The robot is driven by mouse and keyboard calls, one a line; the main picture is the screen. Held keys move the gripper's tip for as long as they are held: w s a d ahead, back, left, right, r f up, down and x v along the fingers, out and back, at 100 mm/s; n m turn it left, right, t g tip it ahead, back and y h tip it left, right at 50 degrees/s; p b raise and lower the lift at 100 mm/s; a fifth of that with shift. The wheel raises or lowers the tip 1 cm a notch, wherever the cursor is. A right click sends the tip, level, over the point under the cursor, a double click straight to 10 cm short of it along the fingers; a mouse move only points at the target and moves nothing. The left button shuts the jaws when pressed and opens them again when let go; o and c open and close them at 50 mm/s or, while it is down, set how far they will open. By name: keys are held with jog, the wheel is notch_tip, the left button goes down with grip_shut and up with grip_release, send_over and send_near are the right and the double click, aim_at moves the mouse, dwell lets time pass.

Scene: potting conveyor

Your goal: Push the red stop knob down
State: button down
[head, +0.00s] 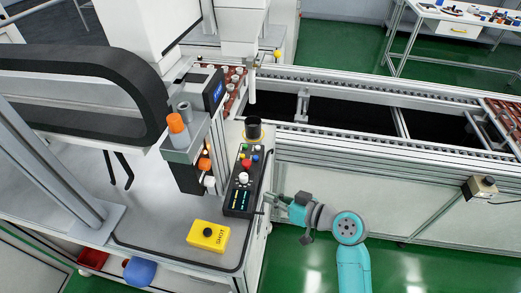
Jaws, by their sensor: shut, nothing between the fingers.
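The red stop knob (246,163) is a small round cap on the black control panel (231,207), which lies on the grey bench top in the head view. My gripper (268,202) is shut and empty beside the panel's lower right edge, at the bench's right side. It is apart from the red knob, below it and to the right in the picture. Whether the fingertips touch the bench edge I cannot tell.
A yellow box (208,236) with a black button lies left of the panel. A dark cup (253,128) stands behind it. An orange-capped dispenser (176,123) and a display unit (213,88) rise at left. The conveyor (340,138) runs behind; green floor is open right.

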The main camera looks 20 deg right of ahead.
jog(key=w+d+r+n+g+y, duration=0.1)
jog(key=d+r+n+y, duration=0.1)
jog(key=r, duration=0.5)
jog(key=w+d+r+n+g+y, duration=0.2)
jog(key=d+r+n, duration=0.2)
jog(key=r+n, duration=0.2)
jog(key=shift+w+d+r+n+y, duration=0.15)
jog(key=shift+r+n+y, duration=0.2)
jog(key=shift+r, duration=0.4)
send_over(254, 170)
jog(key=f, duration=0.2)
jog(key=shift+a+f, duration=0.25)
jog(key=shift+f, duration=0.05)
notch_tip(254, 170, down, 2)
jog(key=shift+d+f, duration=0.15)
jog(key=shift+f, duration=0.8)
jog(key=shift+f, duration=1)
